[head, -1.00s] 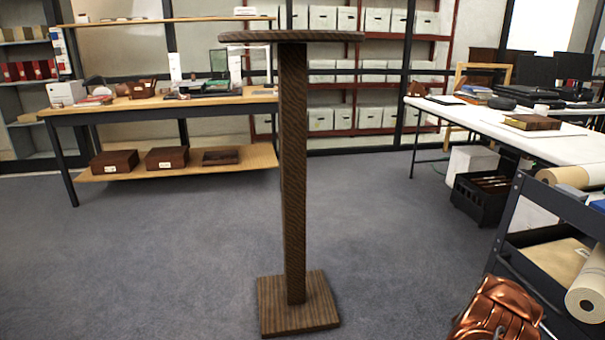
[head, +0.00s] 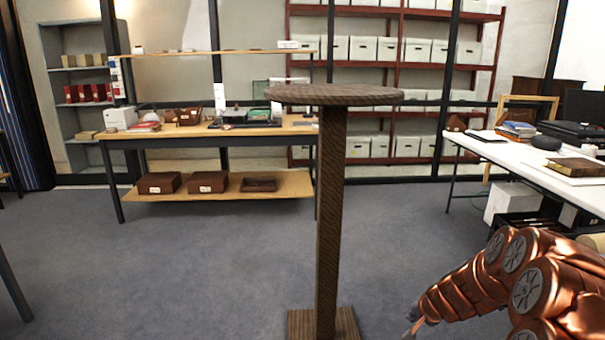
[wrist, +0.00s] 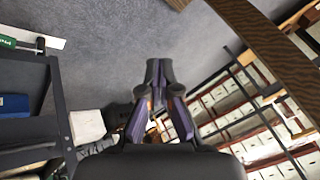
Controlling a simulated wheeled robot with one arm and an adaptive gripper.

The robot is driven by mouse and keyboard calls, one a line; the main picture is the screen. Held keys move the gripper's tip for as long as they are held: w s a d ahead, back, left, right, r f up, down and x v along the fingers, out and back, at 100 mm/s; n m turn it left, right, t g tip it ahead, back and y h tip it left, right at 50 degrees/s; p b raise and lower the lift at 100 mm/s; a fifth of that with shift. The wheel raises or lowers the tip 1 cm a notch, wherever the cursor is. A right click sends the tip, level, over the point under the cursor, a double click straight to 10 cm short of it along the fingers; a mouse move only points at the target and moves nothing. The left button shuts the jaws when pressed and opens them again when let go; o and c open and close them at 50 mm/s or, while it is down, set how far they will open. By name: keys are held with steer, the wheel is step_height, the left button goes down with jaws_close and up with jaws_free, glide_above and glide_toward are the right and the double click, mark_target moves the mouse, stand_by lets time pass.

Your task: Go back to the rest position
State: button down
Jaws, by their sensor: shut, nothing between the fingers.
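My gripper (wrist: 157,78) shows in the wrist view with its dark fingertips together and nothing between them. In the head view my copper arm reaches in from the lower right; I cannot make out the fingers there. A tall wooden pedestal stand (head: 330,210) with a round, empty top stands on the carpet ahead, to the left of my arm and apart from it. Its wooden post or edge also crosses the upper right of the wrist view (wrist: 262,40).
A wooden workbench (head: 270,132) with several brown boxes on its lower shelf stands behind the stand. A white table (head: 530,172) is at the right. Red shelving (head: 398,75) with pale boxes lines the back. A dark cart (wrist: 60,110) shows left in the wrist view.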

steer(key=s+a+r+n+g+y+p, duration=0.2)
steer(key=s+a+r+n+p, duration=0.15)
steer(key=s+a+r, duration=0.55)
steer(key=s+a+r+n+g+y+p, duration=0.1)
steer(key=s+a+r+n+g+p, duration=0.3)
steer(key=s+a+r, duration=0.6)
steer(key=s+d+r+g+h+p, duration=0.1)
steer(key=s+r+p, duration=0.2)
steer(key=s+r, duration=0.2)
steer(key=s+d+r+h+p, duration=0.1)
steer(key=s+r, duration=0.4)
steer(key=s, duration=0.7)
steer(key=s+d+r+n+g+h+p, duration=0.1)
steer(key=s+d+r+p, duration=0.2)
steer(key=s, duration=0.6)
step_height(320, 180, up, 2)
steer(key=p, duration=0.2)
steer(key=shift+g+p, duration=0.3)
steer(key=shift+p, duration=0.05)
